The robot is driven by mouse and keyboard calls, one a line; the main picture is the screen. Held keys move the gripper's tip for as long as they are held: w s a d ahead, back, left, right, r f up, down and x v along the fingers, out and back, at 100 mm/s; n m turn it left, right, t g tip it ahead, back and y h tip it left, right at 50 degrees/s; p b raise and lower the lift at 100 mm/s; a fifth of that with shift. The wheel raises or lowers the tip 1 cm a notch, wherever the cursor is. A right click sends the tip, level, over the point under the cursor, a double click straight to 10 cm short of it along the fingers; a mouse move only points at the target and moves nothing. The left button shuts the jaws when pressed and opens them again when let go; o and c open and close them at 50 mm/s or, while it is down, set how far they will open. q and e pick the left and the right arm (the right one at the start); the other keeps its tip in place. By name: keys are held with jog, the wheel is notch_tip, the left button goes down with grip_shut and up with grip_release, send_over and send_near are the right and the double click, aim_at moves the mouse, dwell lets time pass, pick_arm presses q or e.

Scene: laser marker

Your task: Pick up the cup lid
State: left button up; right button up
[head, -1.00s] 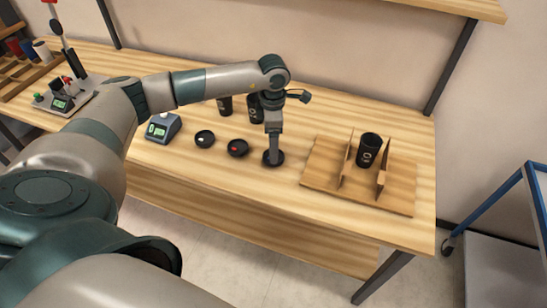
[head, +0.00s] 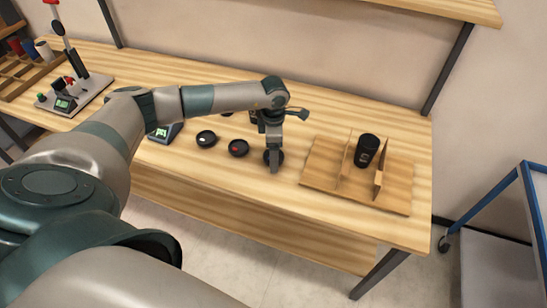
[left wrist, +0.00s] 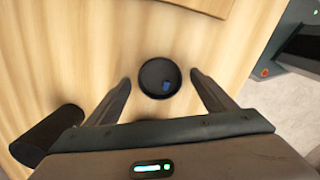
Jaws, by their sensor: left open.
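Three round black cup lids lie on the wooden table: one with a white mark (head: 206,139), one with a red mark (head: 238,148), and one under my left gripper (head: 273,168). In the left wrist view this last lid (left wrist: 157,72) shows a small blue mark. The fingers of my left gripper (left wrist: 160,77) are open, one on each side of that lid, with visible gaps. The head view shows the gripper pointing down, partly hiding the lid. My right gripper is not in view.
A black cup (head: 367,150) stands in a wooden holder (head: 321,165) with upright walls, right of the gripper. Another dark cup (left wrist: 45,138) is close to the left finger in the wrist view. A small scale (head: 165,132) stands at the left.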

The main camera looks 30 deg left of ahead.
aim_at(280, 159)
pick_arm(q)
jog(key=shift+c, duration=0.7)
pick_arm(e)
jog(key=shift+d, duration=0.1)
pick_arm(q)
jog(key=c, duration=1)
